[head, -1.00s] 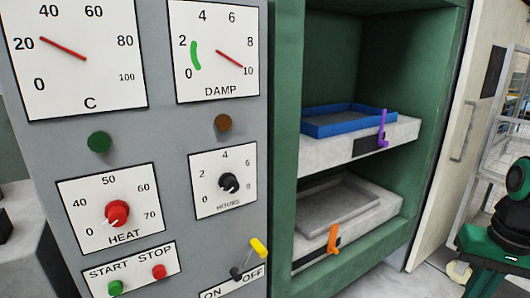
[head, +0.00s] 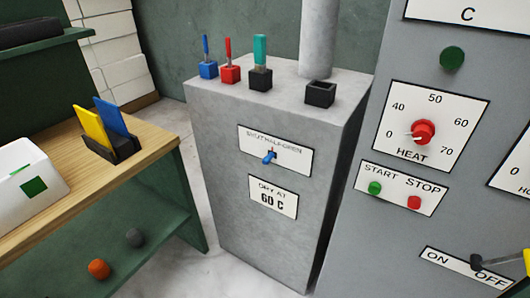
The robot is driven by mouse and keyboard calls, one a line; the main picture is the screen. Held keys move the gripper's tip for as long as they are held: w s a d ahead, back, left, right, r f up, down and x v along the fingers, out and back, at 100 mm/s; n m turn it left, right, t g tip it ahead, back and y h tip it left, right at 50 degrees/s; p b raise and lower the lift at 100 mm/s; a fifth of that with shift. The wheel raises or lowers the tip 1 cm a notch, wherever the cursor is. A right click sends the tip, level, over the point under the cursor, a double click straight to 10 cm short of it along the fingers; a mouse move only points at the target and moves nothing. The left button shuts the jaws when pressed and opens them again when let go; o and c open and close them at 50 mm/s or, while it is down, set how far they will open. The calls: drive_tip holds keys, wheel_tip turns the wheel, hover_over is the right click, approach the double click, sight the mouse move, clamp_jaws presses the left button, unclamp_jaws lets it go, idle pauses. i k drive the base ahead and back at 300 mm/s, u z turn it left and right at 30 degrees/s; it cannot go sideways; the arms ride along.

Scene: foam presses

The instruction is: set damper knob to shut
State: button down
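The damper knob (head: 269,157) is a small blue knob on a white plate (head: 290,155) lettered SHUT, HALF, OPEN. The plate is on the front of a grey cabinet (head: 225,190) in the middle of the head view. A small red mark shows at the top of the knob, below the middle of the lettering. The knob is small, and its exact setting is hard to read. My gripper is not in view.
A plate reading DRY AT 60 C (head: 273,197) is below the knob. Several coloured-handled tools and a pipe (head: 319,40) stand on the cabinet. A wooden-topped bench (head: 150,142) is at left, a grey control panel (head: 375,235) at right. Floor shows between bench and cabinet.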

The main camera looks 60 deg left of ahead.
sight(267, 159)
drive_tip(key=u, duration=1.95)
